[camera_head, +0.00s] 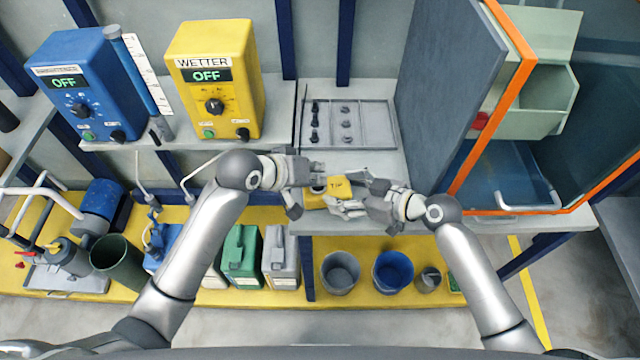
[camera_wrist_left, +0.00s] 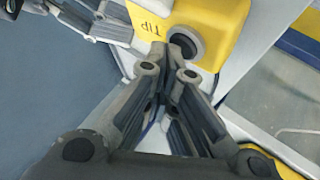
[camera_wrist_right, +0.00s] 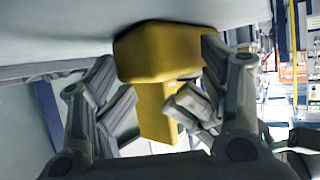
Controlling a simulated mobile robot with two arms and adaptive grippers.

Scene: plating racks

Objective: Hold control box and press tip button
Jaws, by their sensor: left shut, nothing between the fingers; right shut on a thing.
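The yellow control box (camera_head: 338,184) with a TIP label is between my two grippers, over the front of the grey shelf. In the left wrist view, the box (camera_wrist_left: 215,14) has a dark round button with a grey ring (camera_wrist_left: 198,50) beside the label. My left gripper (camera_wrist_left: 172,58) is shut and empty, its tips at the button; whether the button is pushed in cannot be told. It comes from the left in the head view (camera_head: 318,181). My right gripper (camera_head: 362,197) is shut on the box, which shows between its fingers in the right wrist view (camera_wrist_right: 160,100).
A grey tray (camera_head: 385,125) with several small dark parts lies behind the box. A grey panel (camera_head: 445,75) and orange-edged frame (camera_head: 507,100) stand right. Blue (camera_head: 75,85) and yellow WETTER (camera_head: 212,85) units, both reading OFF, stand left. Buckets (camera_head: 341,270) and canisters (camera_head: 240,255) are below.

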